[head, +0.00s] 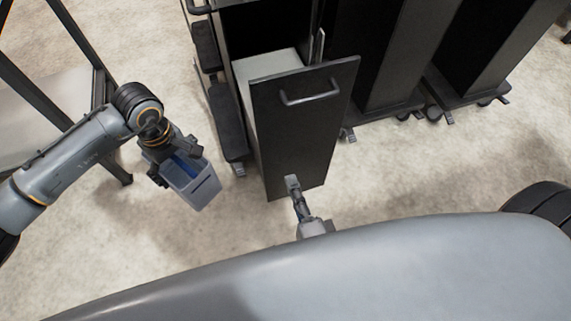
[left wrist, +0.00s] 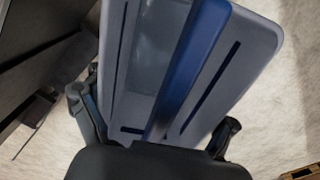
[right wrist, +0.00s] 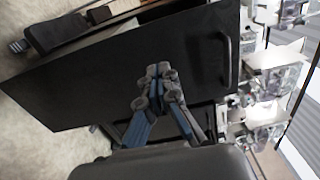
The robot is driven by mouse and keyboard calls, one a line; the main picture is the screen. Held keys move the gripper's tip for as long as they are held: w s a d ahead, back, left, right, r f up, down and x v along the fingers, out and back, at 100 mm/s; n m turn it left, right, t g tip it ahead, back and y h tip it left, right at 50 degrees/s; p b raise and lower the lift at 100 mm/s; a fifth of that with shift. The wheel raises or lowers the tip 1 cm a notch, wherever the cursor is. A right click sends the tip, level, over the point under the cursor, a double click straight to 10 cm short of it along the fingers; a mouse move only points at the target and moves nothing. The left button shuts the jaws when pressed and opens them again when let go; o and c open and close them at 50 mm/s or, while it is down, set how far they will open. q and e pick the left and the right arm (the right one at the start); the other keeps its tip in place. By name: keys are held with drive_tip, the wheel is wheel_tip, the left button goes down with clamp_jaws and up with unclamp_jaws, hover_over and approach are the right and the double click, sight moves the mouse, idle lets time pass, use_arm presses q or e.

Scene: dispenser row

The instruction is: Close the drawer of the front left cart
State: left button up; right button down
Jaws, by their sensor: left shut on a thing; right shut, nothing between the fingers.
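The front left cart (head: 265,25) stands at the top middle of the head view. Its tall drawer (head: 304,120) is pulled out, with a black front panel and a bar handle (head: 308,98). My right gripper (head: 292,184) is shut and empty at the lower part of the panel. In the right wrist view my right gripper (right wrist: 158,72) points at the black panel (right wrist: 100,75), with the handle (right wrist: 226,55) to the right; I cannot tell whether it touches. My left gripper (head: 174,160) is shut on a blue-grey bin (head: 195,188), which also fills the left wrist view (left wrist: 245,50).
More black carts (head: 395,60) stand to the right of the open drawer. A framed table (head: 60,95) is at the left. The pale floor (head: 430,175) is bare to the right of the drawer. Shelves with clear containers (right wrist: 275,75) show in the right wrist view.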

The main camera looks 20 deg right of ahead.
sight(271, 129)
use_arm(q)
drive_tip(key=shift+r+p, duration=0.4)
drive_tip(key=shift+r, duration=0.15)
use_arm(e)
drive_tip(key=w, duration=1.3)
drive_tip(key=shift+a, duration=0.2)
